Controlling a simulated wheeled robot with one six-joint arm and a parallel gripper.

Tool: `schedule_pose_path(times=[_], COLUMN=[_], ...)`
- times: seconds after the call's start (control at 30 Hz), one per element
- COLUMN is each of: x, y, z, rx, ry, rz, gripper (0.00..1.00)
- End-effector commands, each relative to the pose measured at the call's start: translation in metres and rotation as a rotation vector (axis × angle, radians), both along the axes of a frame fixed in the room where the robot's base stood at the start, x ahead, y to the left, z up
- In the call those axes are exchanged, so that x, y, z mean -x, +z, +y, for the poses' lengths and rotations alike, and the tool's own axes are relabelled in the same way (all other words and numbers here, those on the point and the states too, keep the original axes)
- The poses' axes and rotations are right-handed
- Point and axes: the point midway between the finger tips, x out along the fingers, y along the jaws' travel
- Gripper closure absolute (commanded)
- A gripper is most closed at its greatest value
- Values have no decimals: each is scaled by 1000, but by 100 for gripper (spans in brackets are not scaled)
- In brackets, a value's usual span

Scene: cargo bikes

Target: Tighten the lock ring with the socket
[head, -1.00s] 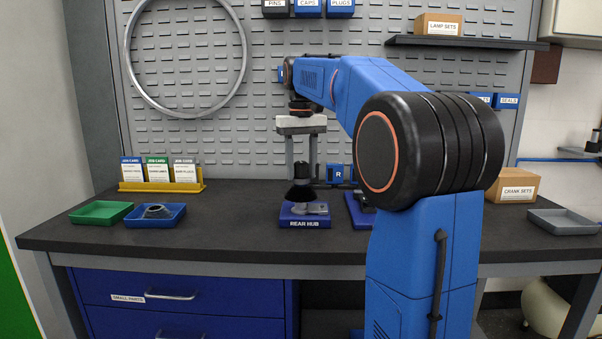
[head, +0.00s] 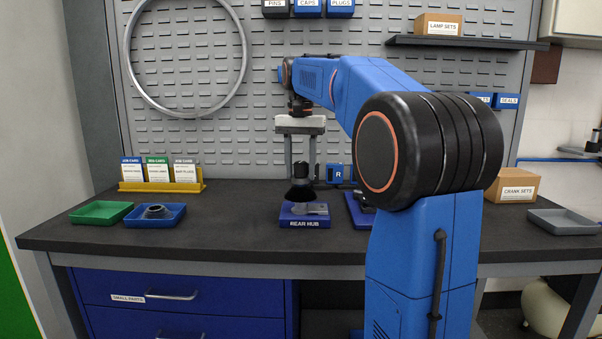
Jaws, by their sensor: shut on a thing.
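My gripper (head: 301,174) points straight down over the blue rear hub stand (head: 305,222) in the head view. Its two grey fingers are shut on the black socket (head: 300,191), which has a narrow top and a flared lower end. The socket is upright, just above or touching the grey part (head: 318,209) on the stand; I cannot tell which. The lock ring cannot be made out there; the socket may hide it.
A green tray (head: 101,213) stands at the far left, with a yellow card holder (head: 162,186) behind. Another blue stand (head: 357,214) is partly hidden by my arm. A grey tray (head: 563,222) and a crank sets box (head: 512,185) are at the right. The front left bench is clear.

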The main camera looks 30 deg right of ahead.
Motion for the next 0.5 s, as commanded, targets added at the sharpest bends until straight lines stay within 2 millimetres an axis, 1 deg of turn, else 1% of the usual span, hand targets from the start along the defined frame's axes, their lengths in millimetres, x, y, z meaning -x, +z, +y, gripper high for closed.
schedule_pose_path(times=[0.03,0.23,0.33,0.5], x=[0,-1,-1,-1], y=[-3,-3,-3,-3], z=[1,1,1,1], rx=[-2,-2,-2,-1], ry=[-47,-223,-264,-271], rz=[8,8,8,7], gripper=[99,99,99,99])
